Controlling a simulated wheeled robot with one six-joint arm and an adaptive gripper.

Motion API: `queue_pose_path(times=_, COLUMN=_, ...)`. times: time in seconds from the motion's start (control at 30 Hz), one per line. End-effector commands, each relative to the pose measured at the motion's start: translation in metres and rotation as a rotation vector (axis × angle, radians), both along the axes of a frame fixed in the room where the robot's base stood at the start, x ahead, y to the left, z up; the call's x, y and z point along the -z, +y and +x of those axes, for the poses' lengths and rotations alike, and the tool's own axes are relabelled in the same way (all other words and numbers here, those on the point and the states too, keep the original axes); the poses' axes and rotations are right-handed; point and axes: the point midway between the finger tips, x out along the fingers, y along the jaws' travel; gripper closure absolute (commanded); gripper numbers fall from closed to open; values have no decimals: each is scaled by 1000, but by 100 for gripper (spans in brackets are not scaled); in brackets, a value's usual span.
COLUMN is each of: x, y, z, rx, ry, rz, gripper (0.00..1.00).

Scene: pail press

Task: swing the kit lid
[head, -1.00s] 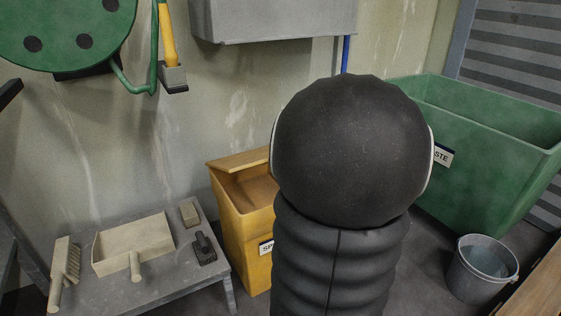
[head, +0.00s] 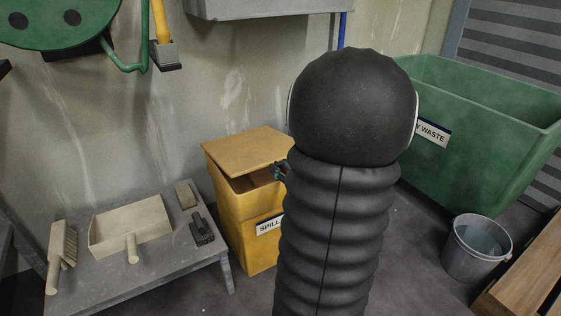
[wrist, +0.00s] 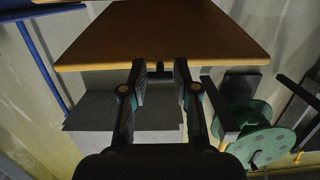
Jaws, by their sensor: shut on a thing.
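The yellow spill kit bin (head: 240,215) stands on the floor left of my arm in the head view. Its lid (head: 248,150) is partly open, with a dark gap under its front edge. The lid's brown face also shows across the top of the wrist view (wrist: 160,30). My gripper (head: 281,170) is at the lid's front right edge, mostly hidden behind my arm. In the wrist view, my gripper (wrist: 160,72) has its two fingers at the lid's edge, with a small dark piece between them. It is shut on the lid there; the exact contact is hard to see.
A grey bench (head: 165,270) with a brush, a dustpan and small blocks stands left of the bin. A green waste container (head: 470,150) and a grey bucket (head: 477,250) are at the right. A grey box (head: 260,8) hangs on the wall above the bin.

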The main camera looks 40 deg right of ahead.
Motion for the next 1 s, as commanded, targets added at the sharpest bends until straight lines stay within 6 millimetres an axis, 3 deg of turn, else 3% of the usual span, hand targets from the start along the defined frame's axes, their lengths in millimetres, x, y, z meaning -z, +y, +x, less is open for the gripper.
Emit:
queue_pose_path(times=0.57, x=11, y=1, z=-4, rx=1, ry=1, rz=1, gripper=93)
queue_pose_path(times=1.0, x=44, y=2, z=-7, rx=0, ry=2, rz=4, gripper=92)
